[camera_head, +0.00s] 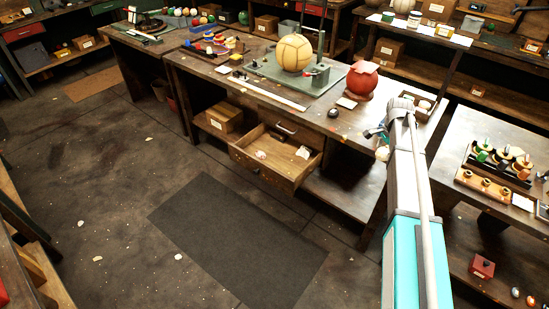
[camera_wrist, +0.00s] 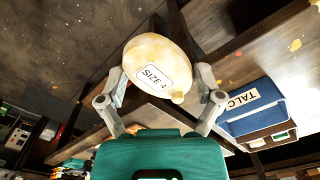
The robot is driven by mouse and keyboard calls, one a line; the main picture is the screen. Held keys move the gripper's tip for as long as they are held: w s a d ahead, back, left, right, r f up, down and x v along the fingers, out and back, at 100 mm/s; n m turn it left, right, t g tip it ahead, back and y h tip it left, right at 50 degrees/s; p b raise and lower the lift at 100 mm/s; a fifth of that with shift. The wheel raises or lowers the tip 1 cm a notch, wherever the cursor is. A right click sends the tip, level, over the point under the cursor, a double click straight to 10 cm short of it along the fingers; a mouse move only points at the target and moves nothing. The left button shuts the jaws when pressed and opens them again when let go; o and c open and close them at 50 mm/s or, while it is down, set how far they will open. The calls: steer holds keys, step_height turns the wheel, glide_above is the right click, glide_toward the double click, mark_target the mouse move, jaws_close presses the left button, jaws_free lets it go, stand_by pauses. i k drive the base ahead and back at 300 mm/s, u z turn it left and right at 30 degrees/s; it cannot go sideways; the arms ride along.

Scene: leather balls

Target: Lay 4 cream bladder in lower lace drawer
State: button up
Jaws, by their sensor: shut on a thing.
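My gripper (camera_wrist: 160,84) is shut on a cream bladder (camera_wrist: 158,58) with a "SIZE 4" label; its fingers press on either side. In the head view, my gripper (camera_head: 380,134) is at the right end of the workbench, with part of the cream bladder (camera_head: 382,153) showing below it. The wooden drawer (camera_head: 290,177) under the bench is pulled open, left of my gripper. A small whitish piece (camera_head: 261,155) and another pale piece (camera_head: 303,152) lie in the drawer. The drawer is otherwise mostly bare.
On the workbench (camera_head: 225,75) stand a large tan ball (camera_head: 293,53) on a green plate and a red ball (camera_head: 361,80). A blue box marked "TALC" (camera_wrist: 251,105) is right of my gripper in the wrist view. The floor before the drawer, with a dark mat (camera_head: 235,240), is clear.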

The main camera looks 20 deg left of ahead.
mark_target(283, 170)
steer(key=z, duration=1)
steer(key=i, duration=0.1)
steer(key=u, duration=2.8)
steer(key=i, duration=1)
steer(key=z, duration=1.05)
